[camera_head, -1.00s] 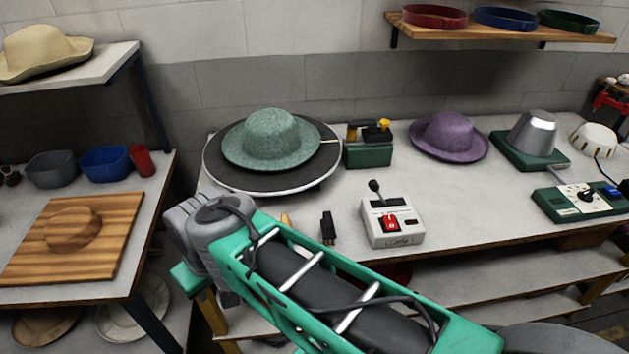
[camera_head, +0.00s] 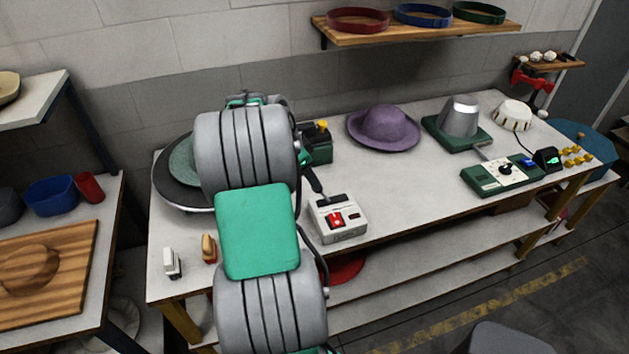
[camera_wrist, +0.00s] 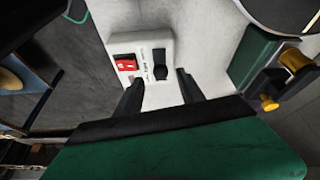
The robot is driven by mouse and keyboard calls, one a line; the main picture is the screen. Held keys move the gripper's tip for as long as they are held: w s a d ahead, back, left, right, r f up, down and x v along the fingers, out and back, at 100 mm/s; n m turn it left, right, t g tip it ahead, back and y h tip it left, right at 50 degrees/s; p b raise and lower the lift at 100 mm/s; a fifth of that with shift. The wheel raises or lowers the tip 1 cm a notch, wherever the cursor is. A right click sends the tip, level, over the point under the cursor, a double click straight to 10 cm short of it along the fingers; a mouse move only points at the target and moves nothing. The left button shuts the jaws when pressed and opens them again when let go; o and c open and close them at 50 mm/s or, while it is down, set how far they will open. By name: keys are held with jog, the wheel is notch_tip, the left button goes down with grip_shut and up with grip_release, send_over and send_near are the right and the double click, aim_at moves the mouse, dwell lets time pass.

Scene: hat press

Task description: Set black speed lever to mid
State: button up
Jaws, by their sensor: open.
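The white control box (camera_head: 346,234) stands near the table's front edge, with a red switch (camera_head: 336,219) on its face. In the wrist view the box (camera_wrist: 148,44) shows the red switch (camera_wrist: 126,65) and, right of it, the black speed lever (camera_wrist: 161,72). My gripper (camera_wrist: 159,79) is open, with one black finger to each side of the lever as seen from the wrist. I cannot tell whether a finger touches it. In the head view my gripper (camera_head: 313,182) is mostly hidden behind my arm, at the box's back left; the lever's setting is unclear.
A green box (camera_head: 318,150) with a yellow knob (camera_wrist: 293,60) stands close behind the gripper. A purple hat (camera_head: 384,126) and a green base with a metal cone (camera_head: 459,117) are farther right. My arm partly covers the round stand (camera_head: 172,197).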

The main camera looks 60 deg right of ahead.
aim_at(322, 194)
jog(key=x, duration=0.4)
jog(key=shift+p, duration=0.35)
grip_shut()
dwell(1.0)
